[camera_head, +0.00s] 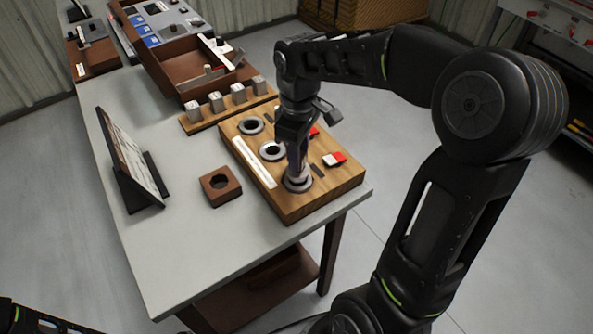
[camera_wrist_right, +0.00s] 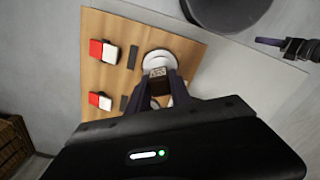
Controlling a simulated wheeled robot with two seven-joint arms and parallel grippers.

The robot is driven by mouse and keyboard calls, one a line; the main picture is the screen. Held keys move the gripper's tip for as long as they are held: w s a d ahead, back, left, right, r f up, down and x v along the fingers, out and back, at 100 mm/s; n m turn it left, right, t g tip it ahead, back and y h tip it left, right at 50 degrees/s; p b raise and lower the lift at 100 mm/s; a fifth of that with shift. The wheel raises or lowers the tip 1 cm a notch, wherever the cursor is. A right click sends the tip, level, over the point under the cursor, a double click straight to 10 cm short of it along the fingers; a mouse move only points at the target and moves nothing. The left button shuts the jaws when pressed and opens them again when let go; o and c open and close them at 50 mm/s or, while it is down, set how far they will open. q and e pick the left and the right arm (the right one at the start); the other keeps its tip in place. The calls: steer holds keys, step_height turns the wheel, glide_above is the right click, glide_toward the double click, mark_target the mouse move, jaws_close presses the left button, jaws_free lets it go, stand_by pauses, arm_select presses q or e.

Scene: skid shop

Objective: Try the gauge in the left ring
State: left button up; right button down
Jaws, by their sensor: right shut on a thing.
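A wooden board (camera_head: 325,190) carries three grey rings in a slanting row: a far-left one (camera_head: 251,125), a middle one (camera_head: 272,150) and a near-right one (camera_head: 298,184). My right gripper (camera_head: 297,170) points down over the near-right ring, shut on a gauge. The gauge's grey marked end (camera_wrist_right: 158,73) shows between the fingers in the right wrist view, against a pale ring (camera_wrist_right: 158,57). Whether it is inside the ring or just above it, I cannot tell. A dark part of my left arm (camera_head: 40,322) shows at the lower left; its fingers are unclear.
Red-and-white blocks (camera_head: 334,159) lie on the board beside the rings. A brown square block with a hole (camera_head: 220,186) and a tilted display (camera_head: 130,160) stand to the left. A rack of several grey blocks (camera_head: 216,102) and a wooden tray (camera_head: 185,65) lie behind. The near table corner is clear.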

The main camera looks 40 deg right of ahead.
steer(key=shift+r+p, duration=2.2)
steer(key=shift+r, duration=0.8)
